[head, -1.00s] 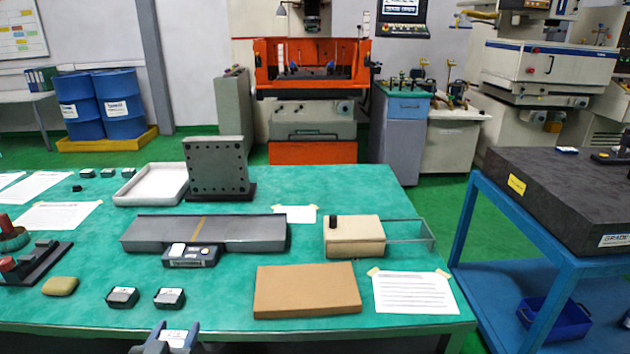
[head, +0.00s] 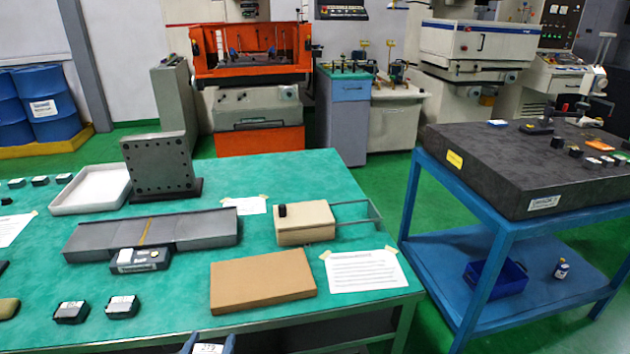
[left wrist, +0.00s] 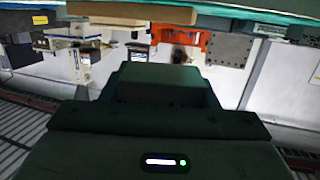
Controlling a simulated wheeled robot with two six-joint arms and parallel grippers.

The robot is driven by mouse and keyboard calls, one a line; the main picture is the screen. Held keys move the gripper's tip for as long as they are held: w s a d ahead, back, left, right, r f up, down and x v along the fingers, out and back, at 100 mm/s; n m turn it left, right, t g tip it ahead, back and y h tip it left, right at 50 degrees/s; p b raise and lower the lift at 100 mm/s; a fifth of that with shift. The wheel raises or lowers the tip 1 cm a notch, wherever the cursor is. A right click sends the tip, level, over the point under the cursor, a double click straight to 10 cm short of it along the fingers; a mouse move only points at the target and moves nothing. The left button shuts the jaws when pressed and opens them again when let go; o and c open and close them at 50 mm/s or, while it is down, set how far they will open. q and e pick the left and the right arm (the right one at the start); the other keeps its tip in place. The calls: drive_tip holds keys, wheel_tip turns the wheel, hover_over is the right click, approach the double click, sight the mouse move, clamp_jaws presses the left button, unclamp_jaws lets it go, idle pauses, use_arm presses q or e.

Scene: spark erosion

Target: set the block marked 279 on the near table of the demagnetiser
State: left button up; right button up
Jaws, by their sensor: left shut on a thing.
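My left gripper (head: 207,346) shows at the bottom edge of the head view, shut on a small dark block with a white label (head: 208,349). The label seems to read 279, but it is cut off by the frame edge. The demagnetiser (head: 190,231) is a long, low grey unit on the green table, with a yellow stripe across its middle and flat surfaces on either side. The left wrist view shows mostly a dark housing; the block cannot be made out there. My right gripper is not in view.
Two similar labelled blocks (head: 71,311) stand at the green table's front left. A brown cardboard slab (head: 262,281), a taped paper sheet (head: 366,270), a beige box (head: 305,223), a white tray (head: 92,189) and an upright grey plate (head: 160,163) occupy the table. A blue cart (head: 505,240) stands right.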

use_arm(q)
drive_tip(key=shift+d+r, duration=0.1)
drive_tip(key=shift+r, duration=0.1)
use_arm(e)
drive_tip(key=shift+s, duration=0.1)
